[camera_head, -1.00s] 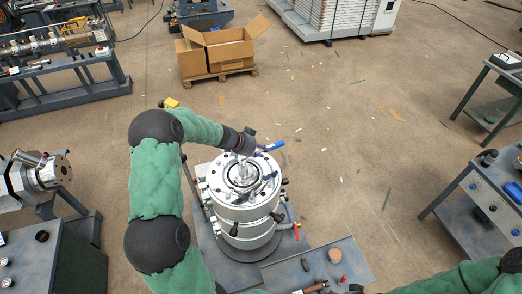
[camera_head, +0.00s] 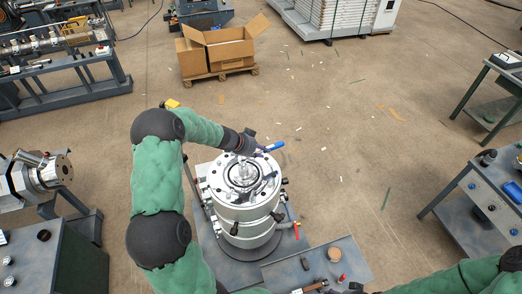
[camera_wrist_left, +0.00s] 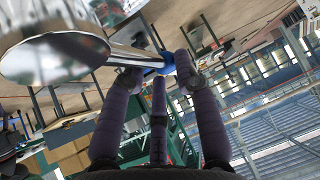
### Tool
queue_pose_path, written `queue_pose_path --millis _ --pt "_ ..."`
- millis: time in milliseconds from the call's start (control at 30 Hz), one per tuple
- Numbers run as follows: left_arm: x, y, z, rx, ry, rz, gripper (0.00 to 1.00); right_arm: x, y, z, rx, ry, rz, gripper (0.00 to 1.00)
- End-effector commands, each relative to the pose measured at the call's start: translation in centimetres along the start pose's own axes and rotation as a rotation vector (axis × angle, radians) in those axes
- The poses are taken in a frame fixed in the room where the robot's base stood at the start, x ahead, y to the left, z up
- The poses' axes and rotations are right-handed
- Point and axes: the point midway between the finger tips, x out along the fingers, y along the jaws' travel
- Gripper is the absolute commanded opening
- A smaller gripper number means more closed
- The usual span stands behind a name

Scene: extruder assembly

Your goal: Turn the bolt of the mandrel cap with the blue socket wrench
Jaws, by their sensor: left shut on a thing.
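The blue socket wrench (camera_head: 274,147) reaches over the top of the upright, round metal extruder head (camera_head: 245,212); its blue end sticks out at the upper right. My left gripper (camera_head: 257,152) is shut on the wrench at the rim of the head. In the left wrist view, my purple fingers (camera_wrist_left: 160,85) close around the blue part of the wrench (camera_wrist_left: 152,68). A shiny metal shaft runs left from it to a large round metal part. The mandrel cap (camera_head: 243,172) is at the centre of the top; its bolt is too small to make out. My right arm enters at the lower right; its hand is unclear.
A grey tray table (camera_head: 355,258) with small tools and parts stands in front right of the head. A red-handled valve (camera_head: 296,230) sticks out from its right side. Workbenches stand at left and right. Open floor and a cardboard box (camera_head: 216,50) are behind.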

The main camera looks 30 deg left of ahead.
Motion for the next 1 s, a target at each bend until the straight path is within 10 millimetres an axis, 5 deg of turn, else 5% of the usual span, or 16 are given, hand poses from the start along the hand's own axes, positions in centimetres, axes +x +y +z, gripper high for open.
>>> queue_pose_path --millis 1000 --pt "1.3 0.2 1.2 0.0 0.001 -0.001 0.0 0.8 0.3 0.0 0.0 0.0 0.0 0.68"
